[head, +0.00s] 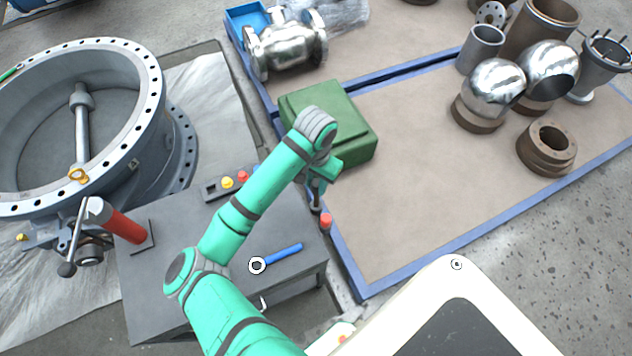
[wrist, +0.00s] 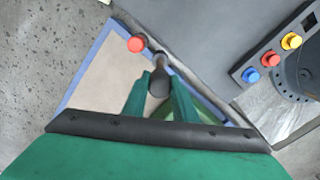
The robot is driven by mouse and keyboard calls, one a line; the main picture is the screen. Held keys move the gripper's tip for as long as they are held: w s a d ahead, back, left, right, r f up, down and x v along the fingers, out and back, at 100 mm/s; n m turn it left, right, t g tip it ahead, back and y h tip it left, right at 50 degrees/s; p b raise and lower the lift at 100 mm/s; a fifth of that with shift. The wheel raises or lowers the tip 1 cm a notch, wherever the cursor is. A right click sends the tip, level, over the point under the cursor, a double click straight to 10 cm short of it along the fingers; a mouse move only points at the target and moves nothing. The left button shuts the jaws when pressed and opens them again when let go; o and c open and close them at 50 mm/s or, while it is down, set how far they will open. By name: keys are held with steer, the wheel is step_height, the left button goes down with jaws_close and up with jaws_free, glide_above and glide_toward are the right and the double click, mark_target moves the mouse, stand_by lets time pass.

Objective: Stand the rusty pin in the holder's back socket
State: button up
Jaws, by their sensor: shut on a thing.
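My gripper (wrist: 160,84) is shut on a dark, brownish pin (wrist: 158,76). In the wrist view the pin stands between the two green fingers, with its rounded end beyond them. In the head view the pin (head: 316,201) shows small below my gripper (head: 317,186), out past the grey table's right edge. The holder (head: 210,188) is a dark strip on the table, left of my gripper. It carries yellow and red knobs, and its left end shows a bare recess. In the wrist view the holder (wrist: 308,22) carries blue, red and yellow knobs; my arm partly covers it in the head view.
A red-capped item (head: 326,221) is close to the pin. A blue-handled tool (head: 283,254) and a red cylinder (head: 124,226) are on the grey table (head: 180,285). A green box (head: 350,120) stands behind my gripper. A large flanged valve (head: 150,130) is at left.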

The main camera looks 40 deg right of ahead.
steer(key=shift+f, duration=0.5)
steer(key=shift+a+f, duration=0.1)
steer(key=shift+f, duration=0.55)
steer(key=shift+f, duration=0.1)
steer(key=shift+f, duration=0.5)
steer(key=shift+f, duration=0.35)
steer(key=shift+f, duration=0.3)
steer(key=shift+f, duration=0.35)
